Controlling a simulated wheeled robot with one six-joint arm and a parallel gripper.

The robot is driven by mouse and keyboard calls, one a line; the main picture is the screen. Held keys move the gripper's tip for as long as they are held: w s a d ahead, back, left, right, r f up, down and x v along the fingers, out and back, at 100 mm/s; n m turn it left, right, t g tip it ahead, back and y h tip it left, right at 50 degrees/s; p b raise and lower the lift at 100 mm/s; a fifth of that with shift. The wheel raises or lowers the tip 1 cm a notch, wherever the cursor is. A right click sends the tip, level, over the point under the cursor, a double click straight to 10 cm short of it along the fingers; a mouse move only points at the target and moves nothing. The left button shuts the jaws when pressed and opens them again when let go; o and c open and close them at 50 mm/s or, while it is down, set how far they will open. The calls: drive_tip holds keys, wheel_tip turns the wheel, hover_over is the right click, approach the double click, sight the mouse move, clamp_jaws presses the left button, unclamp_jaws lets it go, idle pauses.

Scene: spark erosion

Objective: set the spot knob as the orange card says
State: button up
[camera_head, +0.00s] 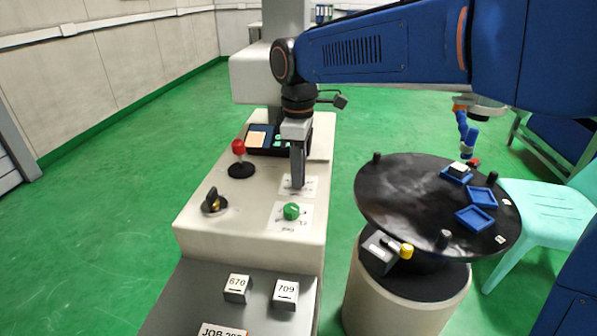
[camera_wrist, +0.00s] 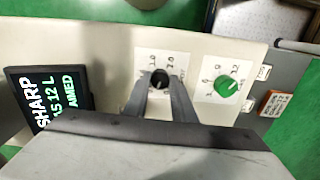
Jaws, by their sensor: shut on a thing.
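My gripper (camera_head: 298,184) points down over the console and is shut on a small black knob, which shows between the fingers in the wrist view (camera_wrist: 159,78). The knob stands on a white dial plate (camera_wrist: 148,60) marked 1.0 and 2.0. Its pointer direction cannot be told. A green knob (camera_head: 291,211) on its own white plate stands nearer the console's front edge; it also shows in the wrist view (camera_wrist: 226,86), apart from my fingers. The orange card (camera_head: 222,331), partly cut off at the bottom edge, begins "JOB"; its small text is unreadable in the wrist view (camera_wrist: 272,103).
A red-topped lever (camera_head: 238,148) and a black rotary switch (camera_head: 214,203) stand left on the console. Blocks 670 (camera_head: 237,287) and 709 (camera_head: 285,294) sit in front. A round black table (camera_head: 410,200) stands right.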

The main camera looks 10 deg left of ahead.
drive_tip(key=m, duration=1.1)
drive_tip(key=shift+w, duration=0.1)
drive_tip(key=m, duration=0.3)
drive_tip(key=shift+m, duration=0.4)
drive_tip(key=m, duration=1.2)
drive_tip(key=shift+m, duration=0.3)
drive_tip(key=o, duration=1.1)
drive_tip(key=shift+c, duration=0.2)
